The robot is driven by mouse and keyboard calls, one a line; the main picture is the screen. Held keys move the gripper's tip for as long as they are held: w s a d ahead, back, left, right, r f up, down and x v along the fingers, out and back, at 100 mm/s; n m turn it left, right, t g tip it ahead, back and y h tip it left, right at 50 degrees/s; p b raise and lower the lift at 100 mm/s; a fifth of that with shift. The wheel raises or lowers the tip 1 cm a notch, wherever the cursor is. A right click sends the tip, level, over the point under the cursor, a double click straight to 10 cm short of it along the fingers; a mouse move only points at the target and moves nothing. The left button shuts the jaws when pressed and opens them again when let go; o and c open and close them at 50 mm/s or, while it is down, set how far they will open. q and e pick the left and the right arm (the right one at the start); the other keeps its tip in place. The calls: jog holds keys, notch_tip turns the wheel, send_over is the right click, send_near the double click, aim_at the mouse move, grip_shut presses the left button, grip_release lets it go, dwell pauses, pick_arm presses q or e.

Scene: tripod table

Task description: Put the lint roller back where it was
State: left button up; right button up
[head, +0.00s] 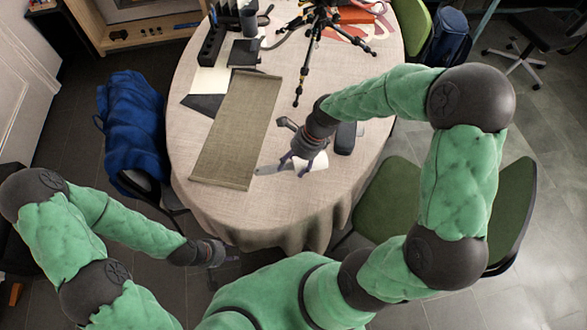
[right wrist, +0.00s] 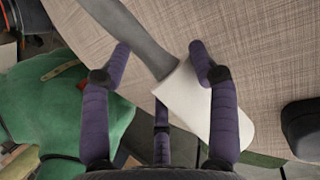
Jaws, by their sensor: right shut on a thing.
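The lint roller has a white roll (head: 319,162) and a grey handle (head: 268,170); it shows near the front of the table in the head view. My right gripper (head: 297,163) is over it. In the right wrist view the grey handle (right wrist: 143,42) runs up and left, and the white roll (right wrist: 215,112) lies toward the lower right. The purple fingers of my right gripper (right wrist: 160,50) are shut on the roller around where handle and roll meet. My left gripper (head: 217,252) is low beside the table's front left edge, too small to tell its state.
The round table (head: 290,215) has a cloth and a greenish runner (head: 237,125) left of the roller. A dark case (head: 345,138) lies close to the right of my right gripper. A tripod (head: 318,35) stands farther back. Chairs surround the table, including a green one (head: 385,205).

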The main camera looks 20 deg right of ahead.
aim_at(294, 168)
jog(key=shift+w+d+f, duration=0.1)
jog(key=shift+w+f, duration=0.1)
jog(key=shift+f, duration=0.1)
notch_tip(294, 168, down, 4)
jog(key=b, duration=0.2)
jog(key=shift+w+d+r+b, duration=0.1)
jog(key=shift+w+r+b, duration=0.05)
jog(key=shift+r+b, duration=0.15)
jog(key=shift+r, duration=0.1)
jog(key=o, duration=1)
jog(key=p+v, duration=0.5)
jog(key=v, duration=0.7)
